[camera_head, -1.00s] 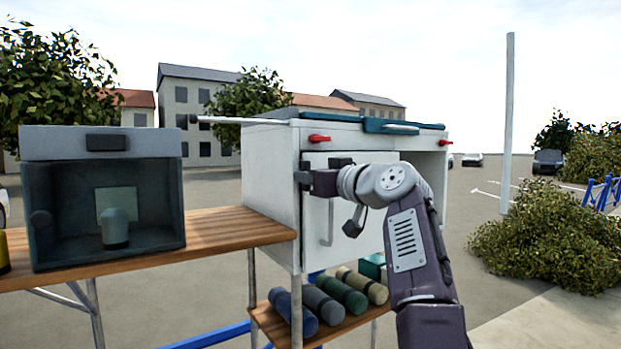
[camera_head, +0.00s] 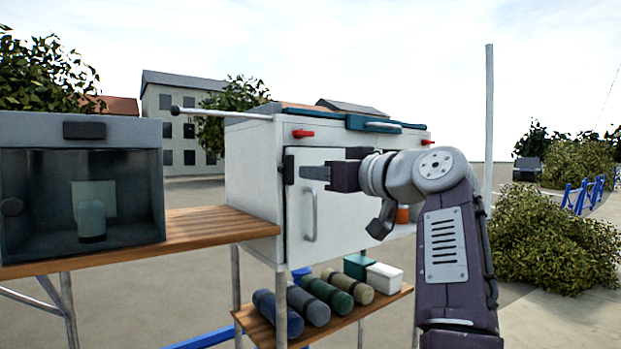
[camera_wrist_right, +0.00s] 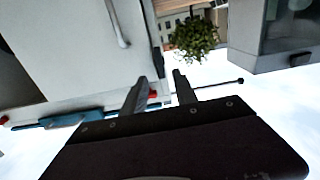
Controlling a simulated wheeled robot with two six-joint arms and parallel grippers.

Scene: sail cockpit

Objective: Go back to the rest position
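My right gripper (camera_head: 314,173) is in front of the white cabinet's closed door (camera_head: 330,215), beside the dark latch block (camera_head: 289,168) at the door's left edge. In the right wrist view the gripper (camera_wrist_right: 159,88) has its two fingers apart with nothing between them. The picture there is upside down, with the door and its handle (camera_wrist_right: 117,24) at upper left. The right arm reaches in from the lower right and hides part of the cabinet's right side. My left gripper is not in view.
A dark glass-fronted box (camera_head: 80,125) stands on the wooden table (camera_head: 210,228) at left. Several rolls (camera_head: 313,310) and a white box (camera_head: 384,277) lie on the low shelf. A rod (camera_head: 220,114) sticks out left from the cabinet top.

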